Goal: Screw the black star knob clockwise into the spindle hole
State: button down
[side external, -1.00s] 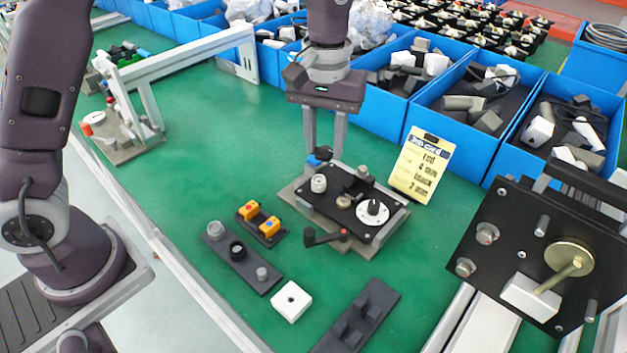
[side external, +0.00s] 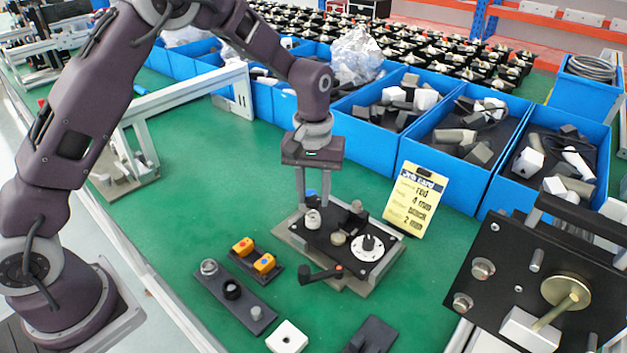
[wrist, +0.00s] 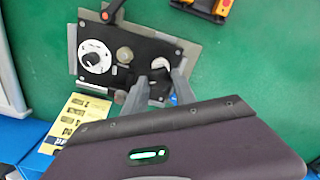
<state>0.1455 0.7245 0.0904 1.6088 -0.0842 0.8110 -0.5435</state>
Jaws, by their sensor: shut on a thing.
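My gripper (side external: 314,203) points down over the back left of the black panel (side external: 325,257), its two fingers apart around something small. In the wrist view, my gripper (wrist: 160,80) has a small dark piece (wrist: 157,75) between its fingertips, which I take as the black star knob; its star shape is too small to make out. A pale round post (wrist: 160,63) is right beside the fingertips, and in the side view the post (side external: 313,219) stands just below them. The spindle hole cannot be made out, and whether the knob touches the panel is unclear.
A yellow card (side external: 416,200) stands behind right, before blue bins (side external: 461,143).

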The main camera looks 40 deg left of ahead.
jog(key=shift+f, duration=0.5)
dwell(0.5)
jog(key=shift+f, duration=0.2)
dwell(0.3)
jog(key=shift+f, duration=0.35)
jog(key=shift+f, duration=0.15)
dwell(0.3)
jog(key=m, duration=0.5)
jog(key=shift+m, duration=0.4)
jog(key=m, duration=0.6)
jog(key=shift+m, duration=0.3)
